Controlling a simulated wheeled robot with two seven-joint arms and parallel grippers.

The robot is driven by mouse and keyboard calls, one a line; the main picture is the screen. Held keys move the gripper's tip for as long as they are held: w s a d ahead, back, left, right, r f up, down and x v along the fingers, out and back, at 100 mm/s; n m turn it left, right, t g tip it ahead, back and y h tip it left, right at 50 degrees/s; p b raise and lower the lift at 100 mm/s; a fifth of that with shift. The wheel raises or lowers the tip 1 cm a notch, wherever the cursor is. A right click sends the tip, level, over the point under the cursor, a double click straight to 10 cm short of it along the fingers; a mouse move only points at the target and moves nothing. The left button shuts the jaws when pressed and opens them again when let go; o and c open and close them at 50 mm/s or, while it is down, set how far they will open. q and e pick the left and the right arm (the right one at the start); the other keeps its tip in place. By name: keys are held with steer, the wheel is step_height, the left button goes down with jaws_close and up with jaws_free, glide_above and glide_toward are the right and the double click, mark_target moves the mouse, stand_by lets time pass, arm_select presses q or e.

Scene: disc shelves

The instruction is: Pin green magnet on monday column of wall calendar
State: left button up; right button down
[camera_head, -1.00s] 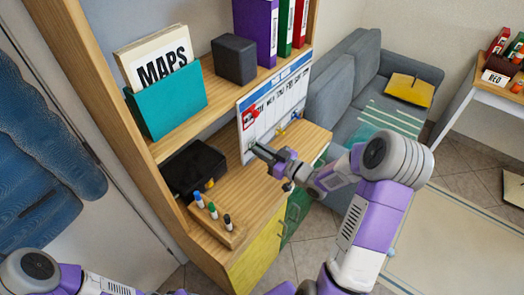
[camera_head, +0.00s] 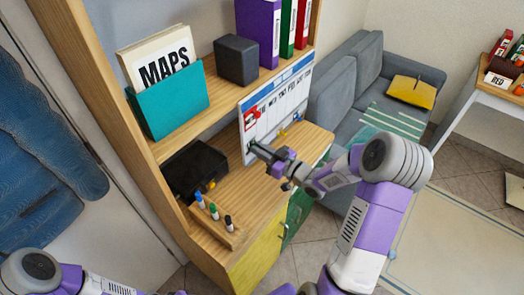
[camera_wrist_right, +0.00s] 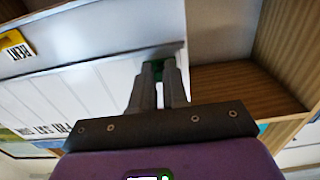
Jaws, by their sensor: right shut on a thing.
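The wall calendar (camera_head: 277,113) is a white board with a blue top band and a row of day names, standing upright under the upper shelf. My right gripper (camera_head: 254,147) is at the lower left part of its face. In the right wrist view the right gripper (camera_wrist_right: 160,72) is shut on the green magnet (camera_wrist_right: 154,68), which is mostly hidden between the fingertips, close to the board. I cannot tell whether the magnet touches the board. My left arm shows at the bottom left of the head view, but its gripper is out of view.
Small coloured magnets (camera_head: 282,132) sit along the calendar's lower edge. A black box (camera_head: 195,168) and a wooden marker holder (camera_head: 218,232) stand left of my right gripper. The dark speaker (camera_head: 236,58) and teal map holder (camera_head: 170,100) are on the shelf above.

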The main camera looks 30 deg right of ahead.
steer(key=c, duration=1.1)
jaws_free()
steer(key=shift+o, duration=0.2)
steer(key=shift+s+d, duration=0.1)
steer(key=shift+s, duration=0.05)
steer(key=v, duration=0.7)
steer(key=shift+s+p, duration=0.2)
steer(key=shift+p, duration=0.2)
